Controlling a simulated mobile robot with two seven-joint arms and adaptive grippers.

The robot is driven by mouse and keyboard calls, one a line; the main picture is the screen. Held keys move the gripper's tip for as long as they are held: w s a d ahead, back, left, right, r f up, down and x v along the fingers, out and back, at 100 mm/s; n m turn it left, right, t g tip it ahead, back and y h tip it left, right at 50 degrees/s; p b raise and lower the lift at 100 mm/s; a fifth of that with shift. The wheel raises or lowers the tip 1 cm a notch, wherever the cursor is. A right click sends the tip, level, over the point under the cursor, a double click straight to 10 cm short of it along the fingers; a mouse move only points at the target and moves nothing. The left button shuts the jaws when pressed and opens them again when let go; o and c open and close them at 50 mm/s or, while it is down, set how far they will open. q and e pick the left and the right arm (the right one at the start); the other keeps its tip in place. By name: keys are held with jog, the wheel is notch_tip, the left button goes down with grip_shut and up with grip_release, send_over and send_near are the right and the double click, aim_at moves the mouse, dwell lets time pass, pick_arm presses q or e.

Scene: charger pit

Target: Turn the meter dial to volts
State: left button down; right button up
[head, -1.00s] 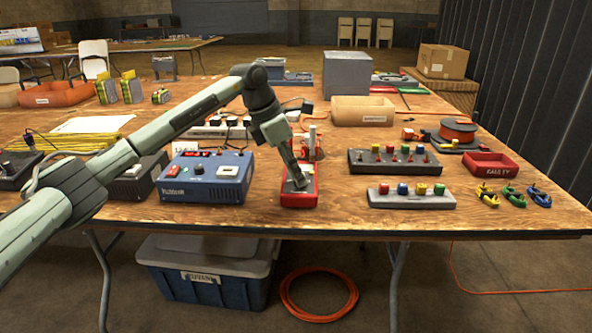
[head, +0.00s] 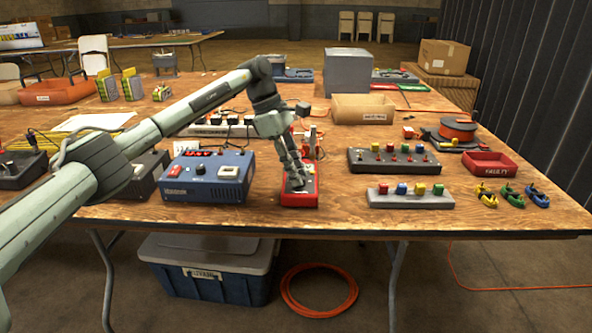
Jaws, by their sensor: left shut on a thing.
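The red meter (head: 309,199) lies on the table near its front edge, in the middle of the head view. Its dark face and dial are mostly hidden under my left gripper. My left gripper (head: 297,186) points down onto the meter face, with its fingers shut on what appears to be the dial. The dial's pointer and markings are too small and covered to read. My right gripper is not in view.
A blue box (head: 207,191) with a lit red display stands just left of the meter. Right of it are a grey strip with coloured buttons (head: 410,201), a dark switch panel (head: 362,163) and a red FAULTY tray (head: 489,166). A grey box (head: 347,73) stands behind.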

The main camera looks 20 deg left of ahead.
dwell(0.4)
pick_arm(q)
jog(key=c, duration=1.3)
grip_release()
jog(key=v, duration=1.2)
jog(key=shift+w+r, duration=0.1)
